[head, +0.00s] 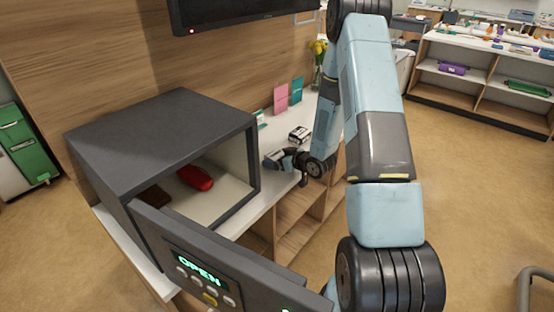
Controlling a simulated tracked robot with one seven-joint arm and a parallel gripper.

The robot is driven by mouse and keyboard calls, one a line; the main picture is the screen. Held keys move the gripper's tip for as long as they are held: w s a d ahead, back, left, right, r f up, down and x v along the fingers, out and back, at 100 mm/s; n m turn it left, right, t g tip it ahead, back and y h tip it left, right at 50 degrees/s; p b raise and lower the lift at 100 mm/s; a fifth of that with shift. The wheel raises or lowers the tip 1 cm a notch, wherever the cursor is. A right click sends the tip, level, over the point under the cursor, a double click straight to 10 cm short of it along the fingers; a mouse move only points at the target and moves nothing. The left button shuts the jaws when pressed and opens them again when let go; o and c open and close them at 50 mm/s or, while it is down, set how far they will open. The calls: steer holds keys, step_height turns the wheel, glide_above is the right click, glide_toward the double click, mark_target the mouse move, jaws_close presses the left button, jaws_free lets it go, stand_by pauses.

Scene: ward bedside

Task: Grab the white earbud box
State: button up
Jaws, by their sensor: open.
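My gripper (272,160) is low over the white counter (276,185), just right of the open safe, pointing left. It is small in this view, and I cannot make out anything between its fingers. A small white and black box-like thing (299,134) lies on the counter just behind my gripper, apart from it in the picture. It may be the white earbud box, but it is too small to be sure. Part of the counter is hidden by my gripper and arm.
A dark grey safe (165,125) stands at left, its door (235,275) swung open toward me. Inside lie a red case (195,178) and a dark brown item (155,196). Pink (281,98) and teal (297,90) cards and a flower vase (318,75) stand farther back.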

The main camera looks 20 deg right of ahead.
steer(key=shift+w+a+f, duration=0.2)
steer(key=shift+w+a, duration=0.1)
steer(key=shift+w, duration=0.25)
steer(key=shift+c, duration=0.2)
steer(key=c, duration=1)
steer(key=shift+o, duration=0.2)
steer(key=shift+r, duration=0.1)
